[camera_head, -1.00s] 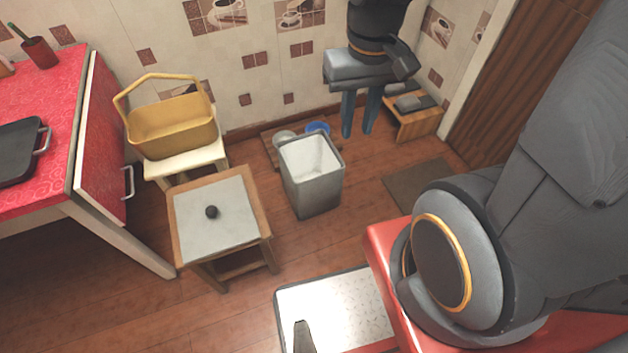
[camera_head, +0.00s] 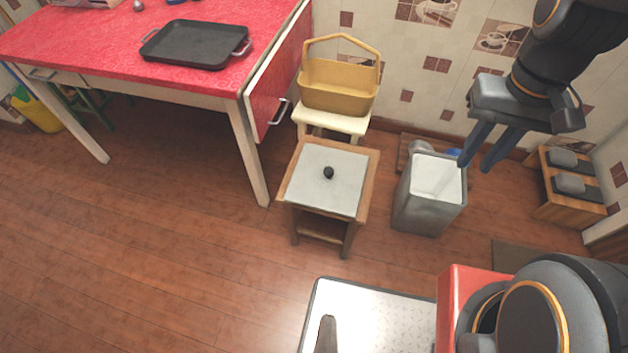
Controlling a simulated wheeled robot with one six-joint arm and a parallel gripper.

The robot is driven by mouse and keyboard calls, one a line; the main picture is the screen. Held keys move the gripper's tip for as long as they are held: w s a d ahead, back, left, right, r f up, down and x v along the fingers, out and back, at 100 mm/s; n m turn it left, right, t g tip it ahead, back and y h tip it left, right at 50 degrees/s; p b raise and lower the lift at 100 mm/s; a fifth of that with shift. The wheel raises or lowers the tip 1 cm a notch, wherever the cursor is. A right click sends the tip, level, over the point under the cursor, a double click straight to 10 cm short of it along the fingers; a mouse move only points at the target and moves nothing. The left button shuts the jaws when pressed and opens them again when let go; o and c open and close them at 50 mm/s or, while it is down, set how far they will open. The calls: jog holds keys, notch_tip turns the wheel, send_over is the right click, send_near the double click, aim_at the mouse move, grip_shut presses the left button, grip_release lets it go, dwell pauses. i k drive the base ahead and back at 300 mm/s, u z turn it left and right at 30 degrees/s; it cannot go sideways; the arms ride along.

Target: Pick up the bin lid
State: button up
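The bin lid (camera_head: 316,187) is a flat, pale grey square with a small black knob (camera_head: 328,172) at its middle. It lies on top of a low wooden stool (camera_head: 368,186), whose wooden rim shows around it. The bin (camera_head: 428,207) is a grey, open-topped square container on the floor just right of the stool. My gripper (camera_head: 474,166) hangs with its two blue-grey fingers pointing down, in the picture at the bin's right edge and well right of the lid. The fingers are apart with nothing seen between them.
A yellow basket (camera_head: 338,95) with a tall handle stands on a cream stool (camera_head: 331,122) behind the lid. A red-topped table (camera_head: 90,40) with a black griddle pan (camera_head: 195,44) is at left. A wooden shoe rack (camera_head: 566,207) is at right. Floor at left is clear.

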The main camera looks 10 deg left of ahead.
aim_at(324, 179)
jog(key=u, duration=1)
jog(key=k, duration=0.4)
jog(key=z, duration=0.55)
jog(key=i, duration=0.65)
jog(key=u, duration=0.65)
